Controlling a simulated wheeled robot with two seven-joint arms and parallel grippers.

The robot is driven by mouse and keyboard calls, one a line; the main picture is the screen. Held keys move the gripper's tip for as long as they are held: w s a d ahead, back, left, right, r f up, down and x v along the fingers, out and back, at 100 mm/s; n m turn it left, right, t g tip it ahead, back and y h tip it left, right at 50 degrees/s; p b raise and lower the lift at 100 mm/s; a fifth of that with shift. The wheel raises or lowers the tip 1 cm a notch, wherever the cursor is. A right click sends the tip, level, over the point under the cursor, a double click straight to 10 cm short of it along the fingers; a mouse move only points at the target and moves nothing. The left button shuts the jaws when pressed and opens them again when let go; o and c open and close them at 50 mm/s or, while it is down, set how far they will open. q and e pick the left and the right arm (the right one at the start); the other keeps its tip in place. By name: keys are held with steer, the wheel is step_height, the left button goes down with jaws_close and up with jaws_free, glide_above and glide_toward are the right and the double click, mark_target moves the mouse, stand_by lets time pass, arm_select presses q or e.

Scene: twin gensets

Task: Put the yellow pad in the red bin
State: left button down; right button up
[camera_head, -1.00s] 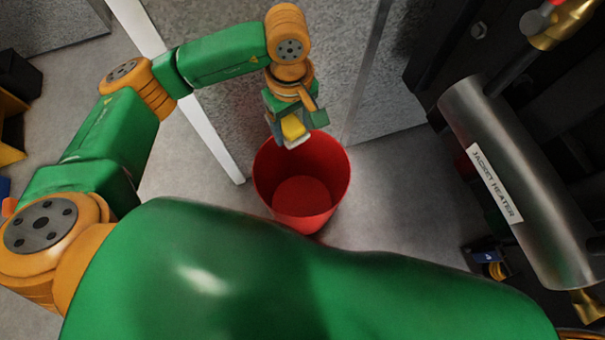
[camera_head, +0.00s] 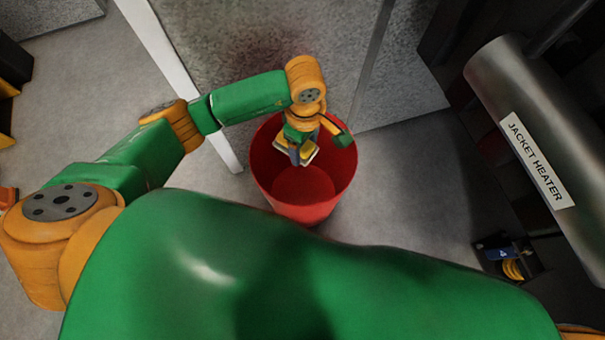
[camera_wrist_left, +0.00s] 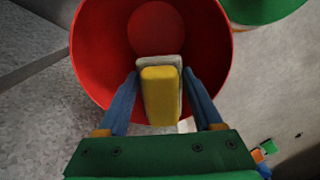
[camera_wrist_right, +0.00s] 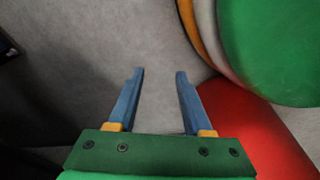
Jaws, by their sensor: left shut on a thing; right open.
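The red bin (camera_head: 332,190) stands open on the floor in the middle of the head view, and its red inside wall fills the upper part of the left wrist view (camera_wrist_left: 92,50). My left gripper (camera_head: 303,156) is over the bin's mouth, pointing down. It is shut on the yellow pad (camera_wrist_left: 160,95), which has a pale grey-white layer along one side. The pad also shows in the head view (camera_head: 309,150), partly covered by the fingers. My right gripper (camera_wrist_right: 160,72) is open and empty above grey floor; the head view does not show it.
Grey speckled panels (camera_head: 270,40) with a white post (camera_head: 180,75) stand behind the bin. A metal cylinder labelled "JACKET HEATER" (camera_head: 510,90) is at the right, with a small blue-and-yellow item (camera_head: 505,258) below it. The floor right of the bin is clear.

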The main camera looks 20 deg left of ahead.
arm_select(q)
jaws_free()
step_height(320, 180, up, 6)
steer(key=shift+r+p, duration=0.25)
steer(key=shift+p, duration=0.7)
steer(key=shift+r, duration=0.35)
arm_select(e)
steer(key=shift+s+d+r, duration=0.1)
steer(key=shift+s+d, duration=0.6)
steer(key=shift+s, duration=0.1)
